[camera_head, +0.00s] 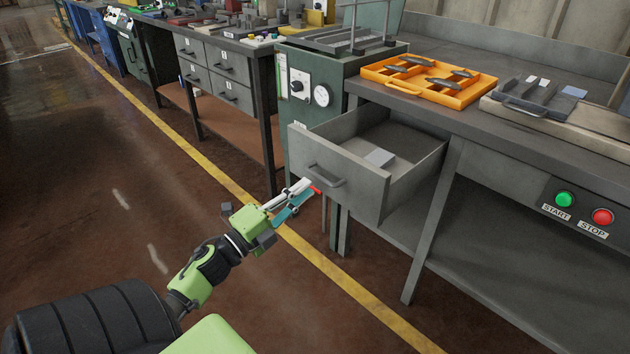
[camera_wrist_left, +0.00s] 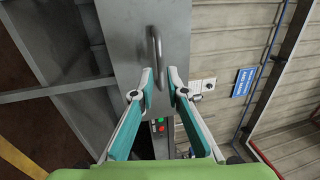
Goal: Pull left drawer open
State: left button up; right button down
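The left drawer (camera_head: 350,190) is grey and stands pulled out from under the workbench. Its bar handle (camera_head: 326,176) is on the front panel, and a pale block (camera_head: 379,157) lies inside. My left gripper (camera_head: 304,188) is just in front of the drawer front, below and left of the handle. My right gripper is not in view.
An orange tray (camera_head: 425,82) with dark parts sits on the workbench (camera_head: 490,118). A green machine (camera_head: 312,95) with a gauge stands left of the drawer. START (camera_head: 565,199) and STOP (camera_head: 602,216) buttons are at the right. The floor in front is clear.

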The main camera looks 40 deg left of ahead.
pick_arm(q)
jog(key=v, duration=0.6)
dwell(0.5)
